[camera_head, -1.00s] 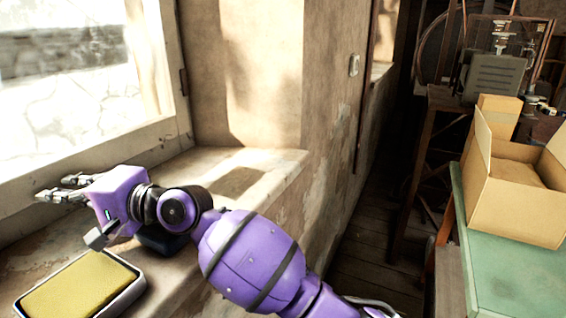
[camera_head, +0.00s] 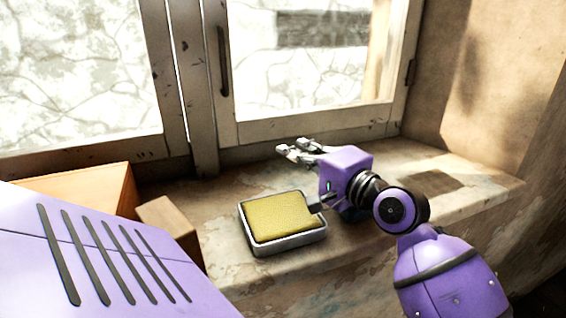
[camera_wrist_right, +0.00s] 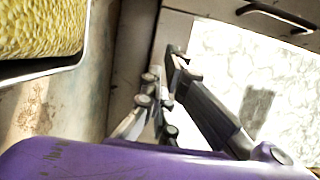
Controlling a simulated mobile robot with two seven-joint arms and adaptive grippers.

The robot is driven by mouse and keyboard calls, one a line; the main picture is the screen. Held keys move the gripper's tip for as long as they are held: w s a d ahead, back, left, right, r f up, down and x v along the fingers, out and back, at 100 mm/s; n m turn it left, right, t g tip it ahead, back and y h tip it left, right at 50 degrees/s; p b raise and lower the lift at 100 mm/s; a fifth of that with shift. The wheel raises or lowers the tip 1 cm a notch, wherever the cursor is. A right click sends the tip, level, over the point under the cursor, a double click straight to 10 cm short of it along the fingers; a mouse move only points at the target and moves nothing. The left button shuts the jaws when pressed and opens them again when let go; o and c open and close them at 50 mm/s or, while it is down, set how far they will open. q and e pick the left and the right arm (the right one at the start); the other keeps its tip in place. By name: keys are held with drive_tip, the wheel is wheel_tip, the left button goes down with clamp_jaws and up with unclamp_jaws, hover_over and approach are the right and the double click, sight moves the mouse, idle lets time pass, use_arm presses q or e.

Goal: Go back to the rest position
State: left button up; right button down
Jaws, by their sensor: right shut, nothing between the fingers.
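My right gripper (camera_head: 292,148) is in the head view, over the window sill (camera_head: 470,170), beyond the yellow sponge pad in its metal tray (camera_head: 288,243). Its fingers point left, towards the window frame, and are shut with nothing between them. The purple wrist is just right of the tray; whether it touches the tray is unclear. In the right wrist view the closed fingers (camera_wrist_right: 176,56) reach up in front of the window frame, with the yellow pad (camera_wrist_right: 40,25) at upper left. My left gripper is not in view.
The window (camera_head: 300,70) stands close behind the sill. A wooden box (camera_head: 95,183) and a small brown block (camera_head: 168,225) are at left. A wall (camera_head: 500,80) bounds the sill at right. The sill right of my wrist is bare.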

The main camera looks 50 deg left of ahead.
drive_tip(key=s+d, duration=0.1)
drive_tip(key=s, duration=0.1)
drive_tip(key=s+d, duration=0.1)
drive_tip(key=s, duration=0.1)
drive_tip(key=s+p, duration=0.1)
drive_tip(key=s, duration=0.2)
drive_tip(key=shift+d, duration=0.4)
drive_tip(key=shift+s+d, duration=0.2)
drive_tip(key=shift+s, duration=0.15)
